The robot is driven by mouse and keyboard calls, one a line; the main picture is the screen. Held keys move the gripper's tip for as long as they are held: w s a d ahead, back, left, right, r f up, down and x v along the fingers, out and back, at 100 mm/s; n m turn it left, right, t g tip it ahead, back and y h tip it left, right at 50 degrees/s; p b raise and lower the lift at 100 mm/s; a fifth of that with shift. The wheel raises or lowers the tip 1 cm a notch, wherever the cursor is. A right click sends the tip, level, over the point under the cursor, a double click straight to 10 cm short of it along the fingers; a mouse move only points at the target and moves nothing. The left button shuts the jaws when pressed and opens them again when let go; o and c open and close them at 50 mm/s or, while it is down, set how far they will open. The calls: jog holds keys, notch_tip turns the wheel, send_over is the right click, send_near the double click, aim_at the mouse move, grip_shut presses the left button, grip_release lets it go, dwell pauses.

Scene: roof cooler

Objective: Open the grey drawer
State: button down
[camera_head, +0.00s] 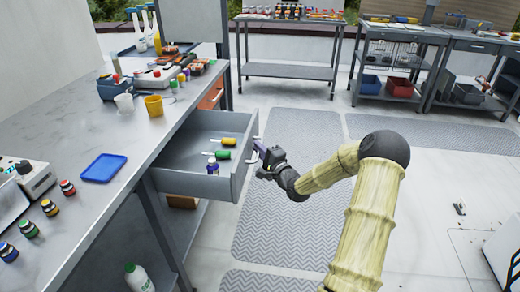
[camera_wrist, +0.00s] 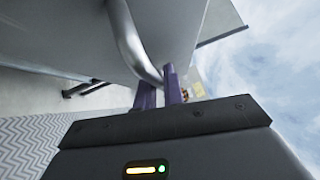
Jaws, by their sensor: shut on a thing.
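The grey drawer (camera_head: 220,180) stands pulled out from under the grey counter in the head view. The exact contact is partly hidden.
An orange drawer front (camera_head: 212,95) is farther back. A grey bench (camera_head: 290,71) stands behind. Open floor with grey mats (camera_head: 290,195) lies right of the drawer.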

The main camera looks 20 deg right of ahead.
jog(key=c, duration=1.8)
grip_release()
jog(key=shift+a+f, duration=0.1)
jog(key=shift+s, duration=0.15)
jog(key=p+v, duration=0.2)
jog(key=v, duration=1.5)
jog(key=shift+s, duration=0.1)
